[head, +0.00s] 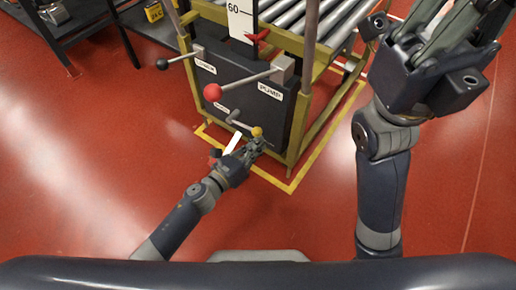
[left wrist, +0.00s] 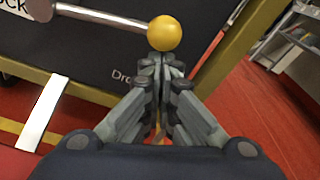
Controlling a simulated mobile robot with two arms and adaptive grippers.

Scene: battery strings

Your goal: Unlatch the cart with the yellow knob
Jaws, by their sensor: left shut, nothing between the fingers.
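The yellow knob (head: 257,131) is a ball on the end of a short metal lever on the cart's dark front panel (head: 240,103). In the left wrist view the knob (left wrist: 165,33) sits just beyond my left fingertips, with its lever running to the left. My left gripper (head: 256,145) is shut and empty, its closed tips (left wrist: 164,62) right by the knob. I cannot tell whether they touch it. My right gripper (head: 440,60) is raised at the upper right, away from the panel, with its fingertips cut off by the frame.
Above the knob, a red-ball lever (head: 213,92) marked PUMP sticks out. A black-ball lever (head: 163,64) is at the upper left. The cart carries a roller top (head: 300,18). A white strip (head: 233,142) lies near my left gripper. Red floor in front is clear.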

